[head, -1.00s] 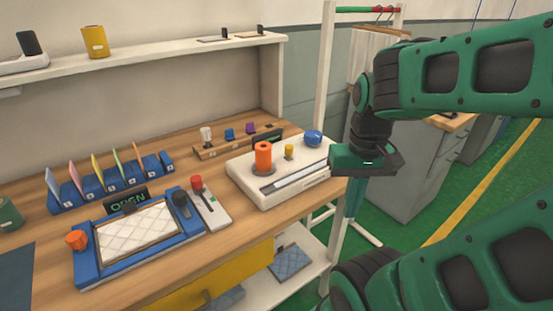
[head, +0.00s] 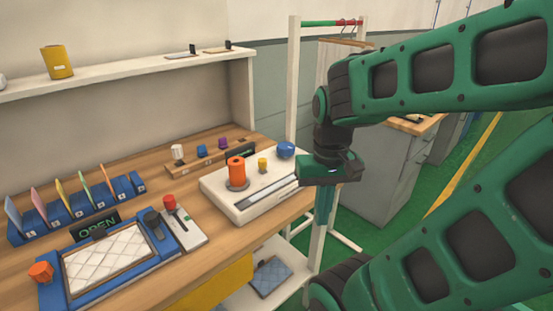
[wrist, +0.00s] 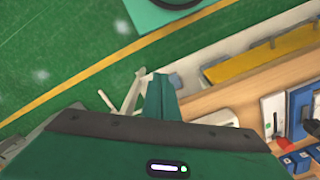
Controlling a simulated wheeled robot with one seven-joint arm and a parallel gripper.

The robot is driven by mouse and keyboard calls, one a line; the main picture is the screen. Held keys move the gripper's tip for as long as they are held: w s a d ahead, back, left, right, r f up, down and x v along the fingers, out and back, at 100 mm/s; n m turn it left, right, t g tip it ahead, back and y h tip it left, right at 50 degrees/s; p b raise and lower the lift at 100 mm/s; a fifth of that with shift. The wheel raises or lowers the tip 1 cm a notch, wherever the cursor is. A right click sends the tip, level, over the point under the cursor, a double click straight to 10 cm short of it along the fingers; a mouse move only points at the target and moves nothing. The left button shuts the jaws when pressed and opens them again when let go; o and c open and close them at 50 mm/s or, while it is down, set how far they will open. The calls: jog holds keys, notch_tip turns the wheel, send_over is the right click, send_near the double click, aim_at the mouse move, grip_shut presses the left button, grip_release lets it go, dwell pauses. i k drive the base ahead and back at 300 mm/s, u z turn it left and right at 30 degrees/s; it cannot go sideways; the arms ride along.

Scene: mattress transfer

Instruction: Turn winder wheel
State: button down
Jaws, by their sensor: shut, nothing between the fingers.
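A white device (head: 262,199), which looks like the winder, stands at the right end of the wooden bench. It carries an orange spool (head: 236,172), a small yellow knob (head: 262,165) and a round blue knob (head: 286,150) at its far right corner. I cannot tell for sure which part is the wheel. My gripper (head: 325,212) points down just right of the device, beyond the bench's right end. It is shut and empty, apart from the blue knob. The closed fingers also show in the wrist view (wrist: 160,98), where the gripper body hides most of the device.
A blue frame (head: 52,291) with a quilted pad and an OPEN sign (head: 98,228) lies on the bench. A panel with a red knob (head: 169,202) is beside it. A clothes rack (head: 293,85) stands close behind my gripper. Green floor is free to the right.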

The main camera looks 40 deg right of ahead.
aim_at(285, 150)
jog(key=u, duration=0.9)
jog(key=k, duration=1)
jog(key=z, duration=0.9)
jog(key=i, duration=1)
